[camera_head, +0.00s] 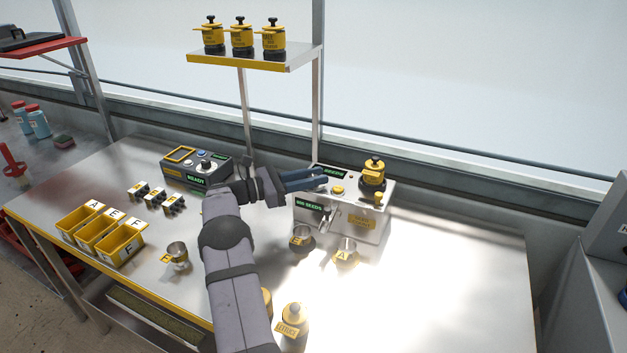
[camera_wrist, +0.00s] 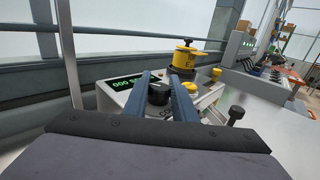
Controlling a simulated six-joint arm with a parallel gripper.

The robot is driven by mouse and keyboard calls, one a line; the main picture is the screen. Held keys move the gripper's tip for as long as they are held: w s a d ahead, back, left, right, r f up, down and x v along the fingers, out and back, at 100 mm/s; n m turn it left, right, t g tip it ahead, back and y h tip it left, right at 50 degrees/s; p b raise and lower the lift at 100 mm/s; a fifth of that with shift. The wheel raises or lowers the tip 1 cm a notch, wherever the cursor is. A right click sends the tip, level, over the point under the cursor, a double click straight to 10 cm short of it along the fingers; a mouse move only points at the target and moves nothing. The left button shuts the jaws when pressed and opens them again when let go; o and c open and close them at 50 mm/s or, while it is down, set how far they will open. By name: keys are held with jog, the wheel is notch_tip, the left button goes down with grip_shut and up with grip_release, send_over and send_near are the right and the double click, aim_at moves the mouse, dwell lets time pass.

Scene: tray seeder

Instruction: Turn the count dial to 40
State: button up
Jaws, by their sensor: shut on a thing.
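The count dial (camera_wrist: 158,91), a black round knob, stands on top of the metal seed counter (camera_head: 366,222). My gripper (camera_head: 324,178) reaches over the counter's top left from the left. In the wrist view its two blue-grey fingers (camera_wrist: 163,82) stand on either side of the dial, shut on it. The fingers hide the dial in the head view. A green display (camera_wrist: 132,84) beside the dial seems to start with 000; the rest is cut off. A front display (camera_head: 310,205) reads SEEDS, its number too small to be sure of. The dial's setting is not legible.
A yellow button (camera_head: 338,190) and a yellow-black hopper jar (camera_head: 372,172) stand close right of my gripper. Cups (camera_head: 346,252) sit in front of the counter. A grey control box (camera_head: 178,174) is left. The table's right side (camera_head: 470,270) is clear.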

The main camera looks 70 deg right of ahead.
jog(key=shift+r+m+g+y+b, duration=0.2)
jog(key=shift+m+g+y+b, duration=0.1)
jog(key=shift+m+g+y, duration=0.25)
jog(key=o, duration=1)
jog(key=shift+o, duration=0.2)
jog(key=shift+f, duration=0.1)
jog(key=b+v, duration=0.1)
jog(key=v, duration=0.6)
jog(key=shift+w+a, duration=0.1)
jog(key=shift+w, duration=0.05)
